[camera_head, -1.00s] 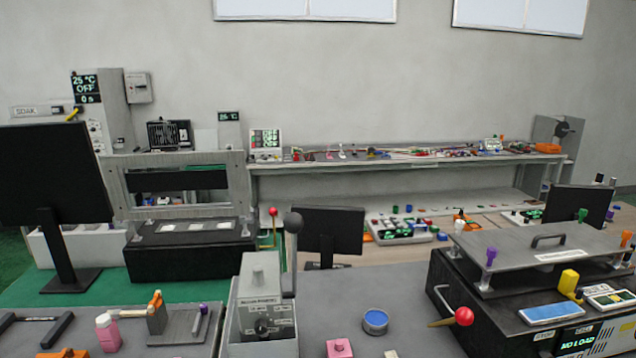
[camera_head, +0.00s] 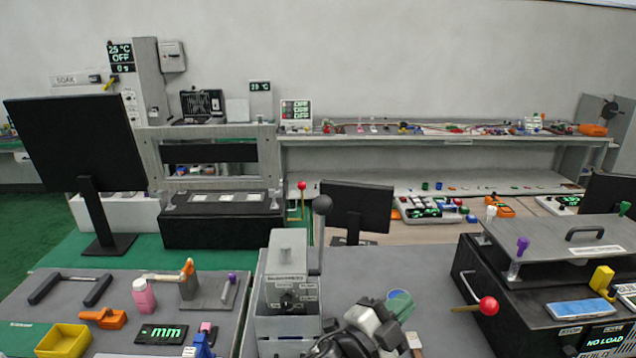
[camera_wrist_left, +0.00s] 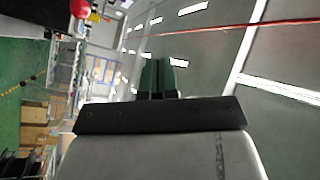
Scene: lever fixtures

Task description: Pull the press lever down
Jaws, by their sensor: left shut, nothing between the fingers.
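A grey press unit (camera_head: 288,270) stands at the front middle in the head view. Its lever, an upright rod with a dark ball knob (camera_head: 322,205), rises at its right side. My left gripper (camera_head: 400,303) is at the bottom middle, right of the press unit and below the knob, apart from it. Its green fingers, also in the wrist view (camera_wrist_left: 158,76), are together and empty. My right gripper is not in view.
A red ball-knobbed lever (camera_head: 488,305) sticks out from the black machine at the right. A blue round tin (camera_head: 398,294) is partly hidden behind my left gripper. A monitor (camera_head: 357,208) stands behind the knob. A pink bottle (camera_head: 143,295) and a yellow bin (camera_head: 62,340) are at left.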

